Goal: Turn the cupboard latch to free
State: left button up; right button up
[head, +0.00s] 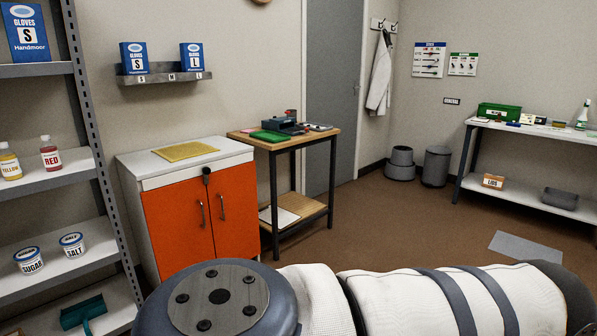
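The orange two-door cupboard (178,222) with a white top stands left of centre against the back wall, some way off. Its doors look shut. A small dark latch (206,176) sits at the top of the seam between the doors. It is too small to tell which way it is turned. Two upright metal handles (222,207) flank the seam lower down. One of my arms lies across the bottom of the view and hides the floor in front of the cupboard. Neither gripper is in view.
A metal shelf rack (102,140) with bottles and tubs stands close on the left. A wooden side table (322,139) with tools stands right of the cupboard. A long bench (520,189) is at the far right. Brown floor (400,220) in the middle is clear.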

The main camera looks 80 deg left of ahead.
aim_at(206, 170)
jog(key=u, duration=3.25)
